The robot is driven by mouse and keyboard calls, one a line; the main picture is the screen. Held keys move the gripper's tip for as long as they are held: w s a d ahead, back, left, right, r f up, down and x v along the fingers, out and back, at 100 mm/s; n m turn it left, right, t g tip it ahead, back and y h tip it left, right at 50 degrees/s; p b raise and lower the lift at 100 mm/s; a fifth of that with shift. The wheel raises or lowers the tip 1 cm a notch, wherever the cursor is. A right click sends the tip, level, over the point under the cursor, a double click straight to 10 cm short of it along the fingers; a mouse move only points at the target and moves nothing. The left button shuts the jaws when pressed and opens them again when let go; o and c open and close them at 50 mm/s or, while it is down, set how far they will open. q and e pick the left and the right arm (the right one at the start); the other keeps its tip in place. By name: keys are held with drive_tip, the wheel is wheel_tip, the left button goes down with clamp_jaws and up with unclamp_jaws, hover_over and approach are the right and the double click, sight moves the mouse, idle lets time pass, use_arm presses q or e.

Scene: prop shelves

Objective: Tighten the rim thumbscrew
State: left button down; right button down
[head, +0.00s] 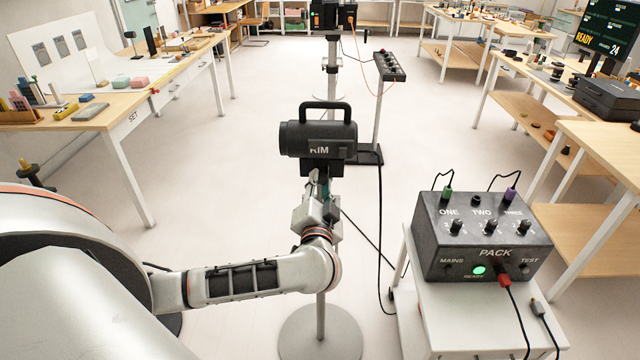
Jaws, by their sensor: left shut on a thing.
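The black lamp head labelled RIM (318,138) sits on top of a stand with a round grey base (320,335), in the middle of the head view. My left gripper (322,188) is just below the lamp head, at the top of the stand. It is shut on a small greenish part there, which I take to be the rim thumbscrew; the fingers hide most of it. My right gripper is not in view.
A black power pack (482,238) with knobs, plugged cables and a lit green light stands on a white cart (460,310) at the right. A black cable (381,220) runs down beside the stand.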

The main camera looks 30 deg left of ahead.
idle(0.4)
use_arm(q)
drive_tip(key=c, duration=1.8)
unclamp_jaws()
drive_tip(key=shift+o, duration=0.2)
drive_tip(key=shift+f, duration=0.1)
